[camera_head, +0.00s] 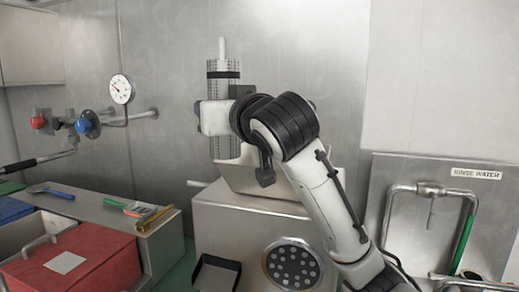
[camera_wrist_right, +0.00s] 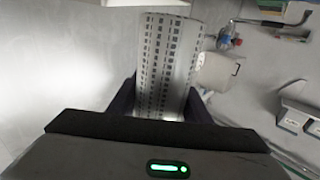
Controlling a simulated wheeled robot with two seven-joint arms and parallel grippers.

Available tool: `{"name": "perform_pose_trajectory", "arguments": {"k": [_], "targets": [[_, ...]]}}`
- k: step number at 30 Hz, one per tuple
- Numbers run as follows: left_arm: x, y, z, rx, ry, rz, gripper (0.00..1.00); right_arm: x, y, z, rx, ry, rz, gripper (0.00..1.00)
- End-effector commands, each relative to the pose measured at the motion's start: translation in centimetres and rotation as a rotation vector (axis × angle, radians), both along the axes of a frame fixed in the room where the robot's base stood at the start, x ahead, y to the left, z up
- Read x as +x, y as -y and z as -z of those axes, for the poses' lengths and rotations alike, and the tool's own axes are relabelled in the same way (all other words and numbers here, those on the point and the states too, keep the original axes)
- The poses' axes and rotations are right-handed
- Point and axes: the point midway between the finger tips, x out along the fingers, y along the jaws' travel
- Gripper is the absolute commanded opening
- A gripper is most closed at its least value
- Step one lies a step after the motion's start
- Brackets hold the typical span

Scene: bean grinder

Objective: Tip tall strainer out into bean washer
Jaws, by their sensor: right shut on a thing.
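The tall strainer (camera_head: 223,70) is a mesh cylinder with a pale rod at its top. It stands upright in the air in the head view, above and slightly left of a grey metal machine's hopper (camera_head: 262,178). My right gripper (camera_head: 216,110) is shut around its middle, hiding part of it. In the right wrist view the strainer (camera_wrist_right: 168,62) sits between the two dark fingers (camera_wrist_right: 160,105). Its contents are not visible. No label shows which unit is the bean washer; a basin with a "RINSE WATER" sign (camera_head: 476,173) stands at right. My left gripper is out of view.
The machine has a round perforated plate (camera_head: 293,265) and a black tray (camera_head: 216,273) in front. A counter (camera_head: 110,215) at left holds small tools beside a red lidded box (camera_head: 75,262). A gauge (camera_head: 120,89) and valves are on the wall.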

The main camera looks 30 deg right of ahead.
Motion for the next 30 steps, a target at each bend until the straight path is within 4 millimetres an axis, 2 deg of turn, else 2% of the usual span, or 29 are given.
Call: {"name": "perform_pose_trajectory", "arguments": {"k": [5,16,30], "targets": [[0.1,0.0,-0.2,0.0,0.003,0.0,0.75,-0.1,-0.1,-0.4,0.0,0.003,0.0,0.08],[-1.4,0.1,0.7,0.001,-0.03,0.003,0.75,-0.1,0.0,-0.6,0.027,0.002,0.001,0.08],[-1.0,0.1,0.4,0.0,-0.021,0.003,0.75,-0.1,0.3,-0.8,0.238,-0.01,0.003,0.08]]}}
